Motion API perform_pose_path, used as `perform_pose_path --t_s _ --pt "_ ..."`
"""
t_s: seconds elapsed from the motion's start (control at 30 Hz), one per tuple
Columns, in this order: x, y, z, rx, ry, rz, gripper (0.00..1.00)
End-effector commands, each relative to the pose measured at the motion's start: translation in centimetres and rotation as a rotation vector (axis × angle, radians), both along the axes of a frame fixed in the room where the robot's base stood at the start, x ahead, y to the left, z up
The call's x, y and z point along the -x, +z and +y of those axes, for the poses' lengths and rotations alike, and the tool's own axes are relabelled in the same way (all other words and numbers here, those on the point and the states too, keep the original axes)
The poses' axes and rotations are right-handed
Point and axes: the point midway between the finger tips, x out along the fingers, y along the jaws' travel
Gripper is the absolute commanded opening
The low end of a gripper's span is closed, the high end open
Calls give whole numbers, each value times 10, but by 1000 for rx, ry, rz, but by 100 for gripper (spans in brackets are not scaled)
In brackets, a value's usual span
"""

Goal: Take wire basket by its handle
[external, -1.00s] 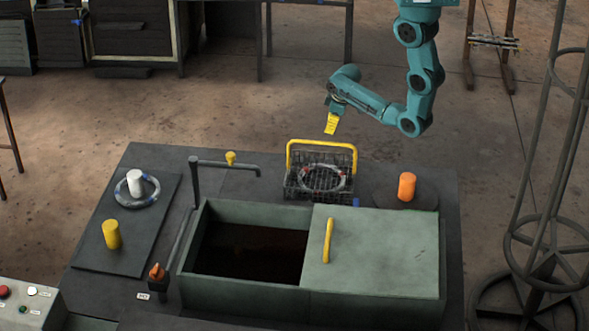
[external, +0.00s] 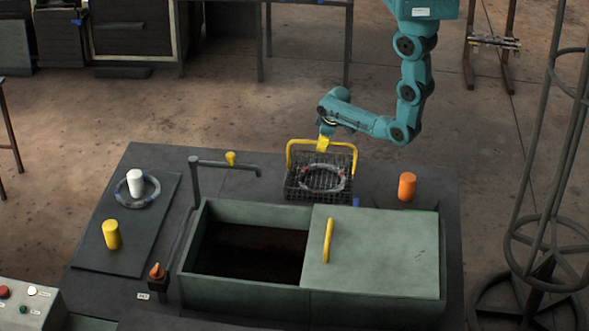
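The wire basket (external: 300,188) is a dark mesh box behind the green tank. Its yellow handle (external: 291,152) stands up as an arch over it. A grey ring with red marks (external: 322,178) lies in the basket. My gripper (external: 322,145), with yellow fingers, is at the top bar of the handle, near its middle. The fingers overlap the bar in the picture. They are too small here to tell whether they are open or shut, or whether they touch the bar.
The green tank (external: 240,292) has an open left half and a lid (external: 375,250) with a yellow handle on its right. An orange cylinder (external: 407,187) stands right of the basket. A tap pipe (external: 228,165) rises to the left. A tray (external: 135,240) holds white and yellow cylinders.

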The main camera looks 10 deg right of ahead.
Motion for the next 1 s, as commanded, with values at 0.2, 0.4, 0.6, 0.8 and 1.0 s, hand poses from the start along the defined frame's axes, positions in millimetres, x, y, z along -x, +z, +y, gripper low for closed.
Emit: perform_pose_path --t_s 0.2,0.4,0.6,0.8,1.0 --pt "0 0 0 0 0 0 0" --pt "-2 3 1 -4 0 -6 0" --pt "-2 11 1 -5 0 -7 0" --pt "-2 52 2 -6 0 -9 0" --pt "-2 90 1 -5 0 -7 0"
